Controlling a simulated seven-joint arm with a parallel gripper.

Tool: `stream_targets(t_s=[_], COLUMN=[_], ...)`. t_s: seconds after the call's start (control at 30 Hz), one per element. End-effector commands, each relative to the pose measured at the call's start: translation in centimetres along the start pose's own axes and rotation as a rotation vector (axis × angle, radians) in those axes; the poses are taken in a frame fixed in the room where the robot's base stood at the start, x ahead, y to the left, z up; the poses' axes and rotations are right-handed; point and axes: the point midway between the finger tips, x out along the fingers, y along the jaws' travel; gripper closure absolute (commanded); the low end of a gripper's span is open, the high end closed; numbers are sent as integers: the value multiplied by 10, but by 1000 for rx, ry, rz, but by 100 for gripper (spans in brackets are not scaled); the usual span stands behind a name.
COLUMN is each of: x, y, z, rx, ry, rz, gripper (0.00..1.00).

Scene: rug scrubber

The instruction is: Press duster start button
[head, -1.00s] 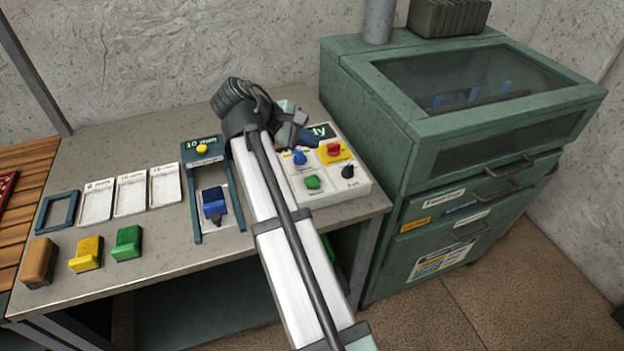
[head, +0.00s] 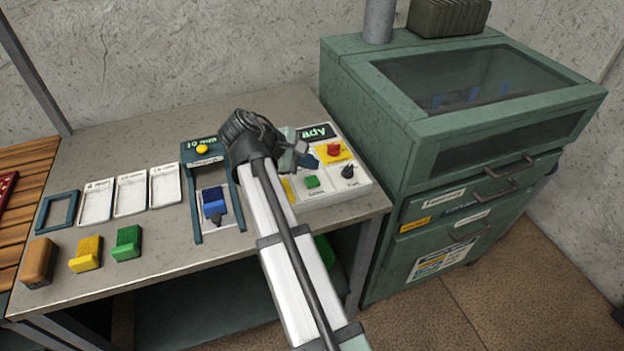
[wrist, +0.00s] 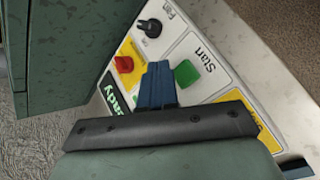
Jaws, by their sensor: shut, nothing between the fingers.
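The control panel (head: 345,187) stands at the right end of the bench. Its green button (head: 312,182) also shows in the wrist view (wrist: 187,73), beside a label reading "Start". My gripper (head: 309,161) is shut and empty over the panel, its blue fingertips (wrist: 158,72) beside the green button in the wrist view. The button's face is uncovered; I cannot tell the exact height of the fingertips above the panel.
A red button (head: 334,150) on a yellow patch and a black fan knob (head: 348,171) sit close by on the panel. The green cabinet (head: 395,150) rises just right of it.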

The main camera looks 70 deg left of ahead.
Motion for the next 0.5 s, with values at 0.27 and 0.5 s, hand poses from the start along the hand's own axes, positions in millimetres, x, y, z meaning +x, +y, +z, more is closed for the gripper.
stream_targets(t_s=[0.27, 0.5], x=[13, 16], y=[-10, -12], z=[-10, -12], rx=[0, 0], ry=[0, 0], rz=[0, 0], gripper=[100, 100])
